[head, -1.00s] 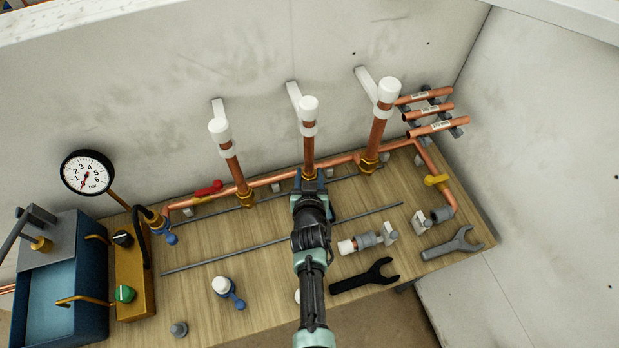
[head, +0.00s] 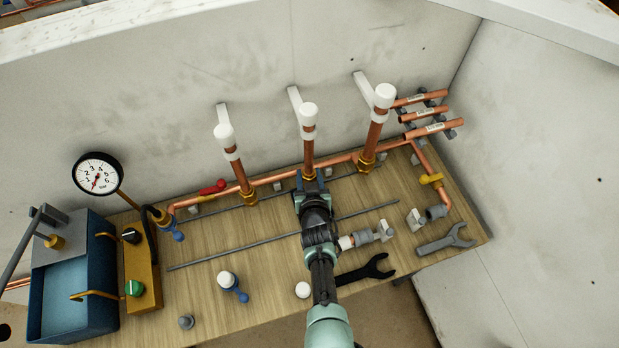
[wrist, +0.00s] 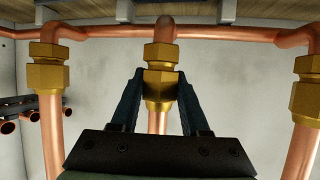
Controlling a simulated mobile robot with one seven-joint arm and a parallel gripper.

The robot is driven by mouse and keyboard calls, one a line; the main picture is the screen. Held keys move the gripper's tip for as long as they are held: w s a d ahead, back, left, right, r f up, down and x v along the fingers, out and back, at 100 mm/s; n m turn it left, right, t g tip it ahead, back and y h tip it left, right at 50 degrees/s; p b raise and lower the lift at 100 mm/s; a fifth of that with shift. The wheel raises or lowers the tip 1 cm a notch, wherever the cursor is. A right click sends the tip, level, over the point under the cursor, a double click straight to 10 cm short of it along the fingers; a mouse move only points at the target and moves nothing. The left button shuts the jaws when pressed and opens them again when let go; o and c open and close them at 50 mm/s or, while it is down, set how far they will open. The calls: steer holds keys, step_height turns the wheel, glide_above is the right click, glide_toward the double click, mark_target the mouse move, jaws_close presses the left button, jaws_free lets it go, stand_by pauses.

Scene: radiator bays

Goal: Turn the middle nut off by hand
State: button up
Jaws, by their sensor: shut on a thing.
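The middle brass nut (wrist: 160,88) sits at the foot of the middle copper riser (head: 308,150), below a second brass fitting in the wrist view. My gripper (wrist: 160,100) has its two blue fingers on either side of this nut and is shut on it. In the head view my gripper (head: 309,182) reaches to the base of the middle riser and partly hides the nut. The left nut (head: 248,197) and right nut (head: 366,164) stand apart from my gripper on their own risers.
A pressure gauge (head: 98,173) and blue pump tank (head: 75,285) stand at the left. A black wrench (head: 367,270), a grey wrench (head: 447,241) and a white-capped valve (head: 365,238) lie at the right. A thin rod (head: 230,250) lies across the board.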

steer(key=shift+s+a, duration=0.1)
steer(key=shift+a, duration=0.15)
steer(key=shift+n+y+p, duration=0.3)
steer(key=shift+n, duration=0.1)
steer(key=shift+d+n+y, duration=0.2)
steer(key=shift+n+y, duration=0.2)
steer(key=o, duration=0.8)
steer(key=shift+a+y, duration=0.2)
steer(key=shift+y, duration=0.1)
steer(key=o, duration=0.4)
steer(key=shift+d, duration=0.15)
